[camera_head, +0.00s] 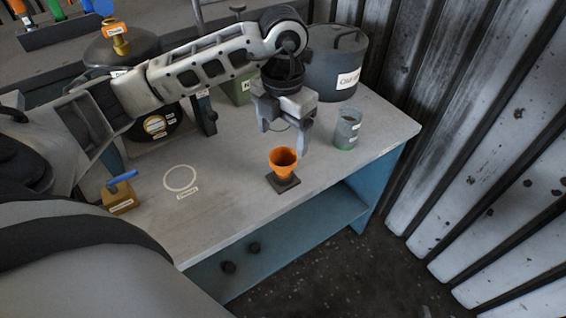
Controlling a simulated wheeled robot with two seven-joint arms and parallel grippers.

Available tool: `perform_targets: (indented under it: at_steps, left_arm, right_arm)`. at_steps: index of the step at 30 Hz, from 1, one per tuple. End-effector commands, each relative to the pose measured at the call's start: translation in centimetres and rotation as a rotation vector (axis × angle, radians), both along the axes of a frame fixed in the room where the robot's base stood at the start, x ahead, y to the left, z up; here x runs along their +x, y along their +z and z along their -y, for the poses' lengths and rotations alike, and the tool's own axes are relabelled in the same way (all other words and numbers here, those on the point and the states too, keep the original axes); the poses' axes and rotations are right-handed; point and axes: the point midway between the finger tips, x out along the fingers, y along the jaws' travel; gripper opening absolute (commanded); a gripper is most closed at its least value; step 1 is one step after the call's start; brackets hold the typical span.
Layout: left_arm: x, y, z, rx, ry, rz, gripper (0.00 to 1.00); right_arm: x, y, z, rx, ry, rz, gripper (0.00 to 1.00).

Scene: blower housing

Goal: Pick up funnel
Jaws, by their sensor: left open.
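An orange funnel (283,161) stands upright on a small dark square base (283,183) near the front edge of the workbench (225,200). My left gripper (283,139) hangs pointing down above and just behind the funnel. Its two fingers are apart and nothing shows between them. I cannot tell the exact height gap between the fingertips and the funnel rim. My right gripper is not in view.
A glass jar (347,130) stands right of the funnel. A large grey labelled pot (336,68) is at the back right. A brown block with a blue handle (120,195) sits at the left. A labelled ring (180,179) marks clear bench. Corrugated wall (480,130) is right.

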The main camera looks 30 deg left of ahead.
Motion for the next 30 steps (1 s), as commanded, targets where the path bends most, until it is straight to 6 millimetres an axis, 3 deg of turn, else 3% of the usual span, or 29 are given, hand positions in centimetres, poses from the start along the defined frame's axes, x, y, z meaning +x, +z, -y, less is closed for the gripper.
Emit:
perform_targets:
  at_steps: [1,6,14,21,30]
  left_arm:
    - [-0.1,-1.3,0.0,-0.001,0.001,-0.005,0.78]
    - [0.0,-4.0,0.1,-0.003,-0.001,-0.002,0.78]
    - [-0.1,-5.9,0.0,-0.003,-0.001,-0.002,0.78]
    - [0.0,-9.4,-0.2,-0.005,-0.002,-0.002,0.78]
    - [0.0,-10.2,-0.3,-0.004,-0.003,0.0,0.78]
  right_arm:
    - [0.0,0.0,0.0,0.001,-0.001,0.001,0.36]
    - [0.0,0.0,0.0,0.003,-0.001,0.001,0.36]
    - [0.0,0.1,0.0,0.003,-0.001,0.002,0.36]
    - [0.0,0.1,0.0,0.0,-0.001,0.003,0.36]
    - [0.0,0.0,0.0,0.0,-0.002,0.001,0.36]
